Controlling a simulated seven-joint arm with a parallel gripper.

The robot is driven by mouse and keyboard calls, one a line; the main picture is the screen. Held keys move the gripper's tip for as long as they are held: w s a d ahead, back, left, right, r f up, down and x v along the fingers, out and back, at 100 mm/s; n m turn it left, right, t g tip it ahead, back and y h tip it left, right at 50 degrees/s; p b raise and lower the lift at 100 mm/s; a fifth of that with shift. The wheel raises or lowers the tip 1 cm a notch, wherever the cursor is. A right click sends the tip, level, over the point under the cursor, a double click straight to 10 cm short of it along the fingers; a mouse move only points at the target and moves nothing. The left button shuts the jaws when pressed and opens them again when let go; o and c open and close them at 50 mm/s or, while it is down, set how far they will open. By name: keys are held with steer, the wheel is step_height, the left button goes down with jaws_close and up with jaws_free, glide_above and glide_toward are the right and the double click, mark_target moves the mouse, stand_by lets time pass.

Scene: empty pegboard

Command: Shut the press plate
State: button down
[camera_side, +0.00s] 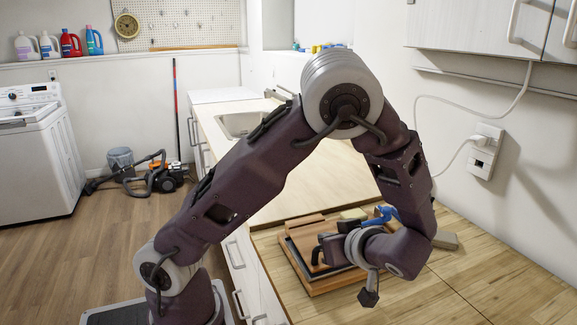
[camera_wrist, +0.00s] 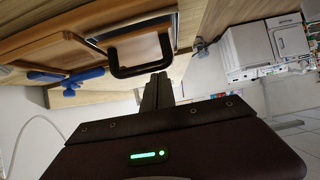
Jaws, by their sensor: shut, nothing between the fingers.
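The wooden press (camera_side: 330,287) lies on the wooden counter, with a dark frame or plate edge inside its rim. In the wrist view its wooden plate (camera_wrist: 85,48) carries a black U-shaped handle (camera_wrist: 140,55). How far the plate is tilted is hard to tell. My gripper (camera_side: 317,258) is low over the press, pointing left, partly hidden by my wrist. In the wrist view its dark fingertips (camera_wrist: 160,76) are together and empty, beside the right end of the handle. I cannot tell whether they touch it.
A blue tool (camera_side: 386,214) lies behind the press near the wall; blue items (camera_wrist: 70,80) show in the wrist view. A grey-tan block (camera_side: 445,240) lies to the right. A sink (camera_side: 240,124) is set in the far counter. The counter's front right is clear.

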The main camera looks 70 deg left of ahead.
steer(key=shift+d+f, duration=0.2)
steer(key=shift+f, duration=0.05)
step_height(320, 180, up, 4)
steer(key=d+f, duration=0.2)
steer(key=d, duration=0.7)
steer(key=d+f+m+y, duration=0.1)
steer(key=m, duration=0.9)
steer(key=w+d+f+m, duration=0.1)
steer(key=f+m, duration=0.1)
steer(key=m, duration=0.8)
steer(key=d+f+m+y, duration=0.1)
steer(key=f+m, duration=0.1)
steer(key=m, duration=0.8)
steer(key=shift+w+d+f+y, duration=0.15)
steer(key=shift+d+f+y, duration=0.15)
steer(key=shift+d, duration=0.1)
steer(key=m, duration=0.4)
steer(key=f+m, duration=0.1)
steer(key=shift+d+m, duration=0.25)
steer(key=shift+m, duration=0.15)
steer(key=shift+y, duration=0.3)
steer(key=x, duration=0.9)
steer(key=shift+a+f, duration=0.1)
steer(key=shift+a, duration=0.05)
steer(key=a+r, duration=0.2)
steer(key=shift+a+r, duration=0.1)
steer(key=shift+r, duration=0.15)
steer(key=shift+a+r, duration=0.2)
steer(key=shift+r, duration=0.2)
